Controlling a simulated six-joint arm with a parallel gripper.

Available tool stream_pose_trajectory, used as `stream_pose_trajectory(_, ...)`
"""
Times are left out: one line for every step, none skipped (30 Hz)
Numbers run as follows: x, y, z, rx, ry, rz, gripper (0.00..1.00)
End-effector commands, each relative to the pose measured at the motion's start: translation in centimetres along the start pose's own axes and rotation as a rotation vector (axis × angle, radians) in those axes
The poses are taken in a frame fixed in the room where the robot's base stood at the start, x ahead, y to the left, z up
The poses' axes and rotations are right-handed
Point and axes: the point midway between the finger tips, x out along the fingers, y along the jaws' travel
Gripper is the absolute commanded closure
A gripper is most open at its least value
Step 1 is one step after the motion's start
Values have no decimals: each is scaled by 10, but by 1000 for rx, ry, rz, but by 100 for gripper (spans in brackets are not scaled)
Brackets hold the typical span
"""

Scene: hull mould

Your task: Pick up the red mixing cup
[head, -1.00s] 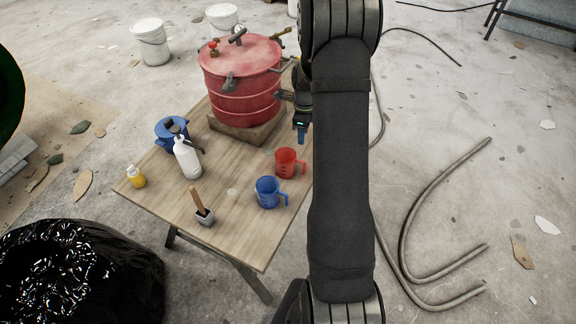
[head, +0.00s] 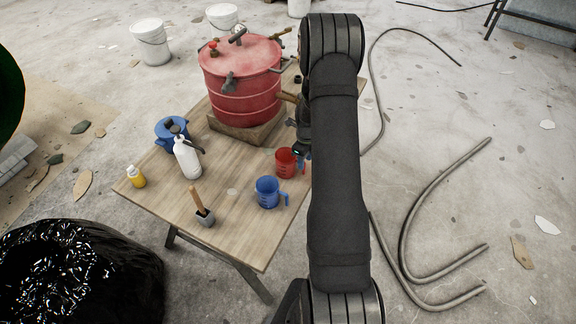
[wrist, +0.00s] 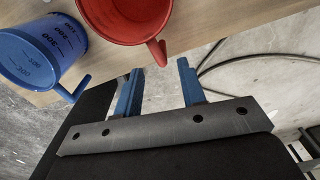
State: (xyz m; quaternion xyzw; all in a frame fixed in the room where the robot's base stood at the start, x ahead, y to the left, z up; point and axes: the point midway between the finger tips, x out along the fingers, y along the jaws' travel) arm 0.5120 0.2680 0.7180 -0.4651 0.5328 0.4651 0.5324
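The red mixing cup (head: 284,164) stands upright near the right edge of the wooden table. In the wrist view the red cup (wrist: 125,15) is at the top, with its handle pointing towards my gripper. My gripper (wrist: 158,80) is open, its two blue fingers apart and nothing between them. The handle's end lies just ahead of the gap; I cannot tell whether they touch. In the head view my gripper (head: 301,155) is at the cup's right side, partly hidden by my arm.
A blue mixing cup (head: 268,192) stands close in front of the red one. A red pressure pot (head: 242,85) stands behind on the table (head: 235,225). A white bottle (head: 187,158), a blue pot (head: 166,138), a yellow bottle (head: 136,177) and a brush (head: 203,212) are further left.

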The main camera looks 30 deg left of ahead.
Motion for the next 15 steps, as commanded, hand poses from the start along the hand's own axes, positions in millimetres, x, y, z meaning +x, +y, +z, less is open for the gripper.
stream_pose_trajectory(4, 0, 0, 0, 1, 1, 63)
stream_pose_trajectory(6, 0, 0, 0, 1, 1, 63)
stream_pose_trajectory(7, 0, 0, 0, 0, 0, 63)
stream_pose_trajectory(8, 0, 0, 0, 0, 0, 63)
stream_pose_trajectory(10, 0, 0, 0, 0, 0, 63)
stream_pose_trajectory(12, -1, 1, -1, 0, 0, 63)
stream_pose_trajectory(15, -1, 1, -1, 0, 0, 63)
stream_pose_trajectory(19, -1, 1, -1, 0, 1, 63)
stream_pose_trajectory(25, -2, 2, -1, 1, 1, 63)
stream_pose_trajectory(29, -2, 2, -1, 1, 1, 63)
stream_pose_trajectory(33, -2, 3, -1, 2, 2, 63)
stream_pose_trajectory(39, -3, 4, -1, 1, 2, 63)
stream_pose_trajectory(42, -4, 4, -1, 1, 1, 63)
stream_pose_trajectory(46, -4, 4, -1, 1, 1, 63)
stream_pose_trajectory(51, -4, 4, -1, 1, 1, 63)
